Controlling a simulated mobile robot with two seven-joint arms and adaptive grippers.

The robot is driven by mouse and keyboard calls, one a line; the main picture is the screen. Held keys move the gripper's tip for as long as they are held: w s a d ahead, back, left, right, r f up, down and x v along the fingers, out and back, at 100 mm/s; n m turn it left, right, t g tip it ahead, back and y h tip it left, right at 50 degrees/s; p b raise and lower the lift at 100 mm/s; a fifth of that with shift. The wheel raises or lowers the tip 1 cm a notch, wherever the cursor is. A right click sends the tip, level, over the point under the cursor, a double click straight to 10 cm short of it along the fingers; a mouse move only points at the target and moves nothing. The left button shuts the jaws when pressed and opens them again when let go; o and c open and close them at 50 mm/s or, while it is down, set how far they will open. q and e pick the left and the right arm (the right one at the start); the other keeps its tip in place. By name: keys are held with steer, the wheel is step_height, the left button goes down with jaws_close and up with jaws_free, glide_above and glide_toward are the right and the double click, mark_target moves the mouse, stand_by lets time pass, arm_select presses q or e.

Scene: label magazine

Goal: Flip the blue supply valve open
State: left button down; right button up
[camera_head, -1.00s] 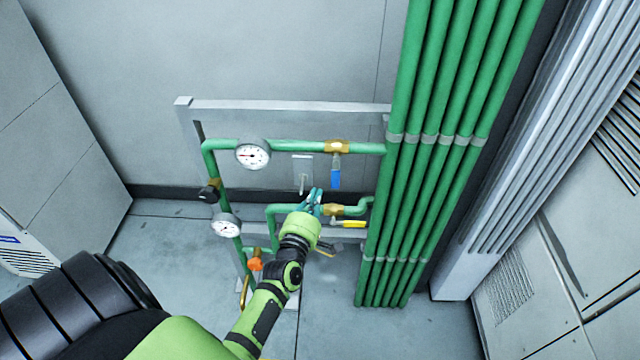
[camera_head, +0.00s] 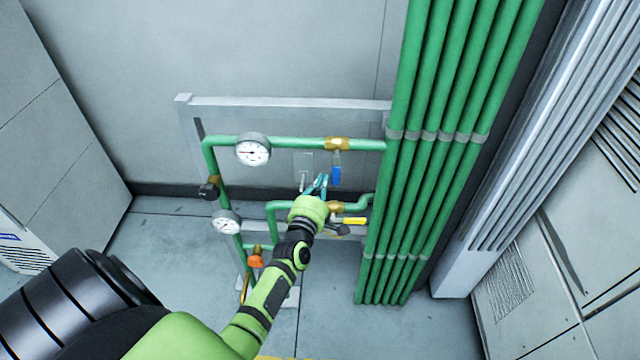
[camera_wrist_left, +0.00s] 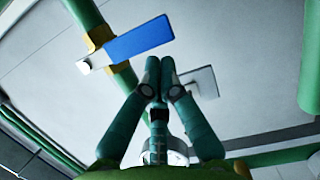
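I see no clear contact with the handle. My right gripper is in neither view.
A grey plate with a small lever (camera_head: 303,170) sits left of the handle, behind my fingers. A yellow-handled valve (camera_head: 354,221) is below right, an orange knob (camera_head: 256,261) below left. Gauges (camera_head: 253,150) are on the left. Vertical green pipes (camera_head: 425,150) stand at right.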

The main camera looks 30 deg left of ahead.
arm_select(q)
steer(key=shift+w+d+f+n+b, duration=0.15)
steer(key=shift+d+n+b, duration=0.1)
steer(key=shift+n+b, duration=0.3)
